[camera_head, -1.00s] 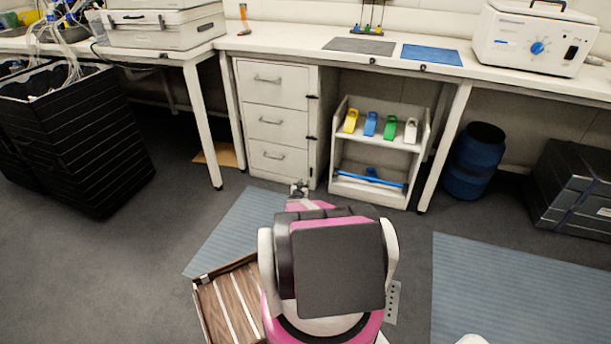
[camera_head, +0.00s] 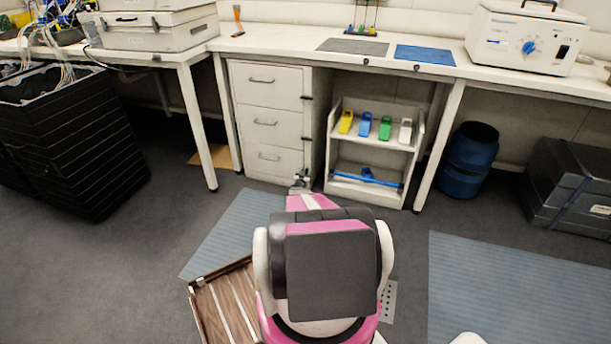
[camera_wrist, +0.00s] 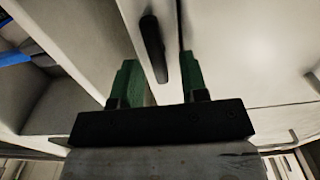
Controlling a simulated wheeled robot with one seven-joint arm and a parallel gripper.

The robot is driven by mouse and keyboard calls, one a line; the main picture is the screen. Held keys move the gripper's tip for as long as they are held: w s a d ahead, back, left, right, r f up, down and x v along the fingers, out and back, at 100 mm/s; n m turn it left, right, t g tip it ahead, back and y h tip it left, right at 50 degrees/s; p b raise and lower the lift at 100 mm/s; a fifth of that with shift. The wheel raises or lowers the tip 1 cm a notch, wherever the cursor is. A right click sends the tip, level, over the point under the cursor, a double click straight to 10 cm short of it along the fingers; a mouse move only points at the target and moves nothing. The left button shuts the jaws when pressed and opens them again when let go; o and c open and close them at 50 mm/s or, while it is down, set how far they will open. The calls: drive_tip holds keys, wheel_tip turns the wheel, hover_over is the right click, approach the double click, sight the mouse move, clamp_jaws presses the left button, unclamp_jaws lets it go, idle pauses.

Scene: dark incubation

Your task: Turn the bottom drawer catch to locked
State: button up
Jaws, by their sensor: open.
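The white drawer unit (camera_head: 266,100) stands under the bench, with its bottom drawer (camera_head: 268,158) closed. Small black catches sit along its right edge. In the head view my gripper (camera_head: 301,183) is low in front of that edge, and the bottom catch is hard to make out there. In the wrist view a black, elongated catch (camera_wrist: 153,48) lies beside a dark seam and runs roughly along it, slightly tilted. My gripper (camera_wrist: 160,84) has its green fingers apart, one on each side of the catch's near end. I cannot tell whether either finger touches it.
A white shelf cart (camera_head: 372,150) with coloured clips and a blue tool stands close to the right of the drawers. A wooden tray (camera_head: 228,300) lies near my base at left. A blue mat and open floor lie in front of the unit.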

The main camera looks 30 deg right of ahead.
clamp_jaws()
drive_tip(key=shift+m, duration=0.3)
drive_tip(key=shift+s+d+f+m, duration=0.15)
drive_tip(key=shift+s+f+m, duration=0.1)
drive_tip(key=shift+m, duration=2.6)
drive_tip(key=shift+s+d+f+m, duration=0.1)
drive_tip(key=shift+d+f+m, duration=0.1)
drive_tip(key=shift+m, duration=2.7)
drive_tip(key=shift+s+d+f+m, duration=0.1)
drive_tip(key=shift+s+f+m, duration=0.15)
drive_tip(key=shift+m, duration=2.6)
